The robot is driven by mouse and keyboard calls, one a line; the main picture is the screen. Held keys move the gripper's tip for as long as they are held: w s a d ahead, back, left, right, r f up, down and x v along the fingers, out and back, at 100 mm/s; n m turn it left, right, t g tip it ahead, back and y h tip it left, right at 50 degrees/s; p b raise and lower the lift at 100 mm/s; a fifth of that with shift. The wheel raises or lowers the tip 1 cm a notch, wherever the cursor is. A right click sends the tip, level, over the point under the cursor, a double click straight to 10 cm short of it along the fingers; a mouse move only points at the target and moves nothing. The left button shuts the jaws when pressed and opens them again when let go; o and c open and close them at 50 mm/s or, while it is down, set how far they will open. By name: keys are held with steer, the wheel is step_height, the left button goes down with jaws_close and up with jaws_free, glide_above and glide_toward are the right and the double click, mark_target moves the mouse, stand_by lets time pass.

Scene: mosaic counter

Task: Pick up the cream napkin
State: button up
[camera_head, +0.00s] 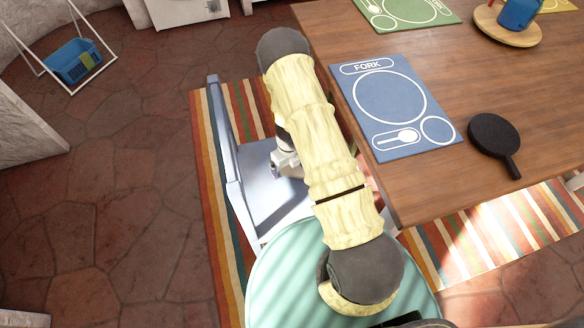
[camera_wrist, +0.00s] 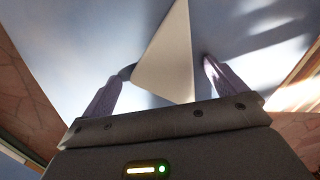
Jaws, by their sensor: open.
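The cream napkin (camera_wrist: 174,58) shows in the wrist view as a pale folded triangle on a smooth pale blue surface (camera_wrist: 70,50), which looks like the chair seat. My gripper (camera_wrist: 162,70) is open, with one finger on each side of the napkin. The left fingertip is close to the napkin's left corner; I cannot tell whether it touches. A gap shows between the right finger and the napkin. In the head view my arm reaches down over the pale blue chair (camera_head: 250,185), and I cannot make out the napkin there.
The wooden table (camera_head: 470,75) stands right of the chair, its edge close to my arm. On it lie a blue placemat (camera_head: 390,97) and a black paddle-shaped object (camera_head: 493,133). A striped rug (camera_head: 215,175) lies under the chair. Stone floor (camera_head: 130,190) is clear at left.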

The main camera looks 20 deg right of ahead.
mark_target(289, 168)
stand_by(0.3)
steer(key=c, duration=1.1)
steer(key=shift+o, duration=0.2)
steer(key=shift+r, duration=0.1)
step_height(289, 168, up, 10)
steer(key=p, duration=0.2)
